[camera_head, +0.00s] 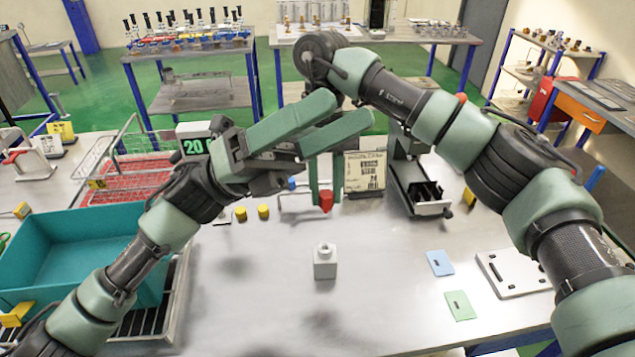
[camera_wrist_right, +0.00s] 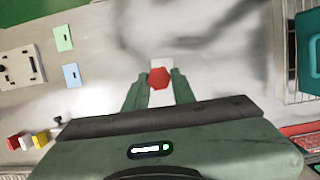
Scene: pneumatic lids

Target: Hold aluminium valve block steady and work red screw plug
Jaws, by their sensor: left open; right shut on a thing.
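The aluminium valve block (camera_head: 325,268) stands upright on the grey bench, a small pale cube with a round neck on top. The red screw plug (camera_head: 326,200) is above and apart from the block. My right gripper (camera_head: 325,190) points down and is shut on the plug. In the right wrist view, the plug's red hexagonal head (camera_wrist_right: 159,78) sits between the fingertips (camera_wrist_right: 159,82), with the pale block (camera_wrist_right: 162,64) partly hidden behind it. My left gripper (camera_head: 353,110) is open and empty, higher up, its fingers pointing right; it does not touch the block.
A teal bin (camera_head: 35,293) and a red wire basket (camera_head: 140,178) stand at the left. Yellow caps (camera_head: 263,211) and a label card (camera_head: 365,172) are behind the block. Blue (camera_head: 440,263) and green (camera_head: 460,305) cards and a white plate (camera_head: 513,274) lie at right. Bench around the block is clear.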

